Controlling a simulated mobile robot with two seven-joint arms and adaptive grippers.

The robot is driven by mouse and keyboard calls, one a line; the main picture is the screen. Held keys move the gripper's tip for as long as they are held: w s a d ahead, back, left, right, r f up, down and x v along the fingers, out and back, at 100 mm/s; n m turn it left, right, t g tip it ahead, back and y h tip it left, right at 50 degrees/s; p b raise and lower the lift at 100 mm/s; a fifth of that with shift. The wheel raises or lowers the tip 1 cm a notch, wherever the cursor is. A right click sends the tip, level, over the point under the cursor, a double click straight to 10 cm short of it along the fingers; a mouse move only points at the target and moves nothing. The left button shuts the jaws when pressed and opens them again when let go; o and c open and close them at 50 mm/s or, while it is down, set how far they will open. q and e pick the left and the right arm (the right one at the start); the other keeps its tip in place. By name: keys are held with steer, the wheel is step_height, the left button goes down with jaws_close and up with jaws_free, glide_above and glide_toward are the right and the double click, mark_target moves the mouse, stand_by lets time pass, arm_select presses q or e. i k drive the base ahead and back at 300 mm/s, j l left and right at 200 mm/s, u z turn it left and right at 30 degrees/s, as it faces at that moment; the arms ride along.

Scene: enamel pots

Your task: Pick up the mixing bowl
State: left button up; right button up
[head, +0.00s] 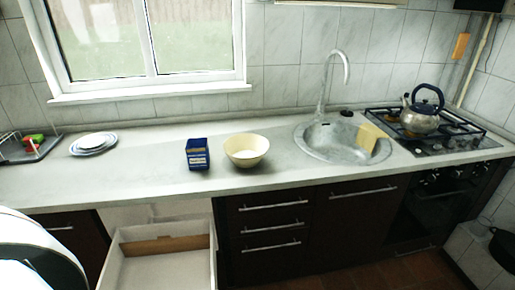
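The mixing bowl (246,150) is a cream-coloured, round bowl. It stands upright on the light grey countertop (300,178), near the middle of the head view. It looks empty, though its bottom is small in the picture. A blue box stands just left of it, and the sink is to its right. Neither of my grippers shows in the head view.
The blue box (197,153) stands close beside the bowl. A sink (318,140) with a tall tap (331,75) and a kettle (421,117) on the gas hob (455,135) are to the right. Stacked plates (94,142) lie left. An open drawer (160,262) juts out below the counter.

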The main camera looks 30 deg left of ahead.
mark_target(246, 150)
steer(key=i+l+u, duration=0.2)
steer(key=i, duration=0.3)
steer(key=i+l+u, duration=0.2)
steer(key=i+l, duration=0.3)
